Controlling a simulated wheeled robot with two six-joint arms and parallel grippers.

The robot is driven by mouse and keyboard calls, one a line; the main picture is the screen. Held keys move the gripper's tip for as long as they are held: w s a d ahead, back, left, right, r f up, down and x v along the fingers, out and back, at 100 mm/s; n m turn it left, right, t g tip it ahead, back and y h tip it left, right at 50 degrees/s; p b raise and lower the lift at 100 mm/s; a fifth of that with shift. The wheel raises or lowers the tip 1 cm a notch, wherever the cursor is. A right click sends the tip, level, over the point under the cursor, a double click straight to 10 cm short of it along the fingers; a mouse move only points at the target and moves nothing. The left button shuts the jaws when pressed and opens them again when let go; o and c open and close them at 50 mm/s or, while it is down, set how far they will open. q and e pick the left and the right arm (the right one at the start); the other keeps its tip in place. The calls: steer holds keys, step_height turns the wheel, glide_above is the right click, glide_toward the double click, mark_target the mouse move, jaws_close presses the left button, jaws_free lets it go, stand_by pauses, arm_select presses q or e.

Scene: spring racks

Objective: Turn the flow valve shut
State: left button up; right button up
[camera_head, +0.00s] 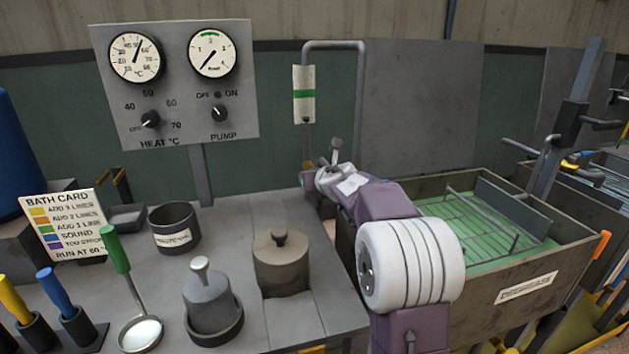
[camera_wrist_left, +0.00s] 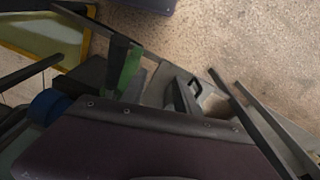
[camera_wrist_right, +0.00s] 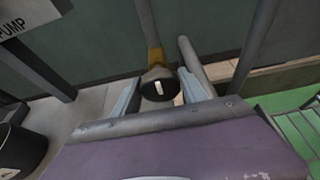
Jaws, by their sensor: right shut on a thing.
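The flow valve's round dark knob (camera_wrist_right: 158,88) has a white mark that stands almost upright in the right wrist view. It sits below a brass collar on the pipe. My right gripper (camera_wrist_right: 160,95) is shut on the knob, one pale finger on each side. In the head view my right gripper (camera_head: 322,175) is at the foot of the pipe and hides most of the valve; above it hangs the flow tube (camera_head: 304,94) with a green band. My left gripper (camera_wrist_left: 152,92) shows only in the left wrist view, its fingers apart with nothing held.
A gauge panel (camera_head: 170,85) with heat and pump knobs stands behind the bench. A ladle (camera_head: 140,334), a lidded pot (camera_head: 281,265) and a black cup (camera_head: 174,228) are on the left. A degrease tank (camera_head: 480,300) with green liquid is on the right.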

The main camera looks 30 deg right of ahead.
stand_by(0.5)
steer(key=o, duration=1.3)
steer(key=shift+c, duration=0.2)
steer(key=shift+o, duration=0.3)
steer(key=shift+a, duration=0.15)
steer(key=shift+r, duration=0.15)
